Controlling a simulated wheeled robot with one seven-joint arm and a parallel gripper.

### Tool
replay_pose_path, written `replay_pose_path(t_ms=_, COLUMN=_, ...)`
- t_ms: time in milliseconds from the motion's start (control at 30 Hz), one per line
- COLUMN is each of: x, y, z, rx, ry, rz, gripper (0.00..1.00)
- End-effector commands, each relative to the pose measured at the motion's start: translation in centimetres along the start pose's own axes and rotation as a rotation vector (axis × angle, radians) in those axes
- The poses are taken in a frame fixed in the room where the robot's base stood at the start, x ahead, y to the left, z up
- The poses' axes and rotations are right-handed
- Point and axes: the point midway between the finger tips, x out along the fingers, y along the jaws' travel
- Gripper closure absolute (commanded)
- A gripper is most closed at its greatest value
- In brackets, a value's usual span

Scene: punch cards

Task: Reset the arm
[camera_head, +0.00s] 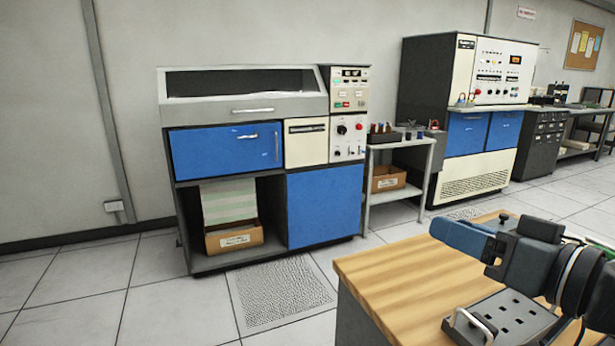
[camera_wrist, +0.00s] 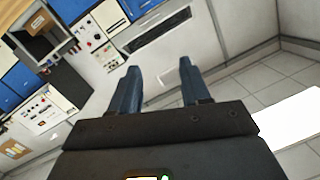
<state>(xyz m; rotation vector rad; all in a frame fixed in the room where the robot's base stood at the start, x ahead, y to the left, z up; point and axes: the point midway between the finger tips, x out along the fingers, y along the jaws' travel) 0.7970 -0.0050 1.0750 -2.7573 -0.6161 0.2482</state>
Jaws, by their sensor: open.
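My gripper shows in the wrist view (camera_wrist: 157,88) with its two blue fingers spread apart and nothing between them. In the head view my arm is at the lower right, above the wooden worktop (camera_head: 385,275), with the blue gripper end (camera_head: 462,236) pointing left. The gripper is apart from the machines behind it. In the wrist view the room appears tilted beyond the fingers, with blue and white cabinet fronts at the upper left.
A grey machine with blue doors (camera_head: 325,207) stands against the wall. A small side table (camera_head: 398,197) and a tall panelled cabinet (camera_head: 474,170) stand right of it. A cardboard box (camera_head: 234,238) sits on the machine's low shelf. The tiled floor (camera_head: 160,290) at left is clear.

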Motion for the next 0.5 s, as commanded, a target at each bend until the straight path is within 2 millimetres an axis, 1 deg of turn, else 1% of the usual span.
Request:
replay_pose_path(t_ms=33, x=0.4, y=-0.9, z=0.3, rx=0.048, ry=0.049, rz=0.001, gripper=0.53)
replay_pose_path(t_ms=167, x=0.5, y=-1.9, z=1.4, rx=0.148, ry=0.157, rz=0.040, gripper=0.53)
replay_pose_path(t_ms=267, x=0.2, y=-2.4, z=3.0, rx=0.216, ry=0.217, rz=0.085, gripper=0.53)
replay_pose_path(t_ms=367, x=-0.6, y=-2.8, z=5.3, rx=0.274, ry=0.256, rz=0.143, gripper=0.53)
replay_pose_path(t_ms=500, x=-2.5, y=-3.4, z=9.2, rx=0.329, ry=0.278, rz=0.236, gripper=0.53)
